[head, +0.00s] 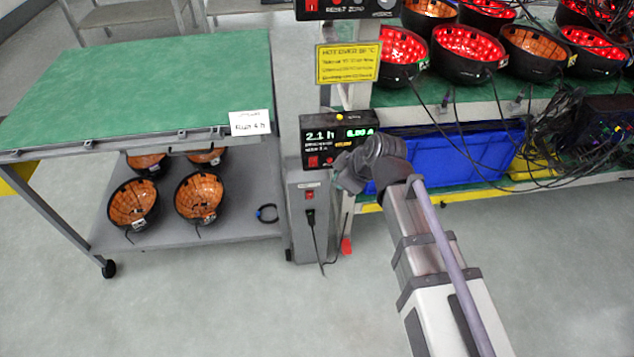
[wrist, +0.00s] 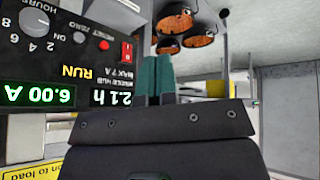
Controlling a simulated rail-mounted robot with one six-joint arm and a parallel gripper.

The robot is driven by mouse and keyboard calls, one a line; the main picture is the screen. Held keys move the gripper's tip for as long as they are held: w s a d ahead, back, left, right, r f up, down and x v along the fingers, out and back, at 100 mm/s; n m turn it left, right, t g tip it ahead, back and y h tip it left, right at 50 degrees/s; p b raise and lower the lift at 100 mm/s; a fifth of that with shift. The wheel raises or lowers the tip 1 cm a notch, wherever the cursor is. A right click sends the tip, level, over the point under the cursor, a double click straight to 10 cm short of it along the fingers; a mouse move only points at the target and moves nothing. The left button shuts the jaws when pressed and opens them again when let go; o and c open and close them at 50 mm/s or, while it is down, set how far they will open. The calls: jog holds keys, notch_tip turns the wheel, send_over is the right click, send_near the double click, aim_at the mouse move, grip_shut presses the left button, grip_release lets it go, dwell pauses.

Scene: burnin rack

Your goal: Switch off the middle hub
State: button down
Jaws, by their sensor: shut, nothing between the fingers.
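The hub (head: 325,143) is a black box on the rack post; its green display reads 2.1 h and 6.00 A in the head view. Its face, upside down, fills the left of the wrist view (wrist: 62,68), with RUN lit in yellow. Its red rocker switch (wrist: 127,50) is near the face's edge, and also shows in the head view (head: 313,161). My gripper (wrist: 159,60) has its green fingers shut and empty, just right of the switch in the wrist view; I see no contact. In the head view my dark wrist hides the fingers.
Another black hub (head: 345,8) is above, over a yellow warning sign (head: 348,63). A grey box (head: 312,215) with a red switch stands below. A blue bin (head: 450,158) and tangled cables (head: 585,135) are to the right. A green-topped cart (head: 140,85) stands left.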

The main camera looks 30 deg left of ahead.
aim_at(317, 162)
jog(key=n, duration=0.1)
jog(key=w+a+r+n+y, duration=0.1)
jog(key=n, duration=0.1)
jog(key=w+a+r+n, duration=0.1)
jog(key=n, duration=0.1)
jog(key=shift+t+y+p, duration=0.3)
jog(key=w+a+f+b, duration=0.1)
jog(key=a+f+b, duration=0.1)
jog(key=w+a+f+b, duration=0.1)
jog(key=a+f+b, duration=0.2)
jog(key=w+a+f+b, duration=0.1)
jog(key=a+f+b, duration=0.1)
jog(key=a, duration=0.1)
jog(key=shift+w+a+f, duration=0.2)
jog(key=shift+w, duration=0.1)
jog(key=shift+w+a, duration=0.2)
